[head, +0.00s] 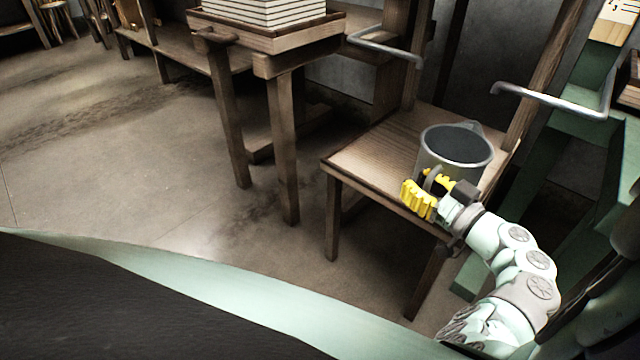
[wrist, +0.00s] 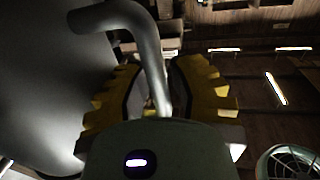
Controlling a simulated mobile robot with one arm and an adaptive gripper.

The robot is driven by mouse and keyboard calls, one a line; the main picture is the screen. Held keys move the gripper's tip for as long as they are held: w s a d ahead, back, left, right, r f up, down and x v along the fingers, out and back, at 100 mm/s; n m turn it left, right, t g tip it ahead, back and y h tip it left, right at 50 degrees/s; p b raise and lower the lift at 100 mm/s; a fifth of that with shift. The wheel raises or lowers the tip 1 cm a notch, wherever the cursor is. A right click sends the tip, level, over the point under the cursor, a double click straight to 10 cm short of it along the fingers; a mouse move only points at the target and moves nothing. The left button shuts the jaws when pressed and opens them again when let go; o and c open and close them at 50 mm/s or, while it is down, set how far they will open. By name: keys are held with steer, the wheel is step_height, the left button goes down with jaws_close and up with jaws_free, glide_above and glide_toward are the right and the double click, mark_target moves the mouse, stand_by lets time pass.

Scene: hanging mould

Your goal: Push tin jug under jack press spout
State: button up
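The tin jug (head: 455,150), a grey open-topped metal vessel, stands upright on a low wooden bench (head: 375,150), near its right side. My gripper (head: 428,193) is at the near side of the jug, low on its wall. In the wrist view my gripper's yellow fingers (wrist: 160,95) lie on either side of the jug's bent tube handle (wrist: 148,45) and appear closed on it. The jug's wall (wrist: 45,85) fills the left of the wrist view. The jack press spout cannot be made out in either view.
Bent metal bars (head: 545,97) stick out above the bench at the right and left. A green frame (head: 590,130) stands at the right. A wooden table (head: 285,65) with a striped stack (head: 262,10) stands behind left. The floor at left is clear.

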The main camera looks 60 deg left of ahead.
steer(key=d+p, duration=0.2)
steer(key=d, duration=1.3)
steer(key=shift+w+d+p, duration=0.3)
steer(key=shift+d+p, duration=0.1)
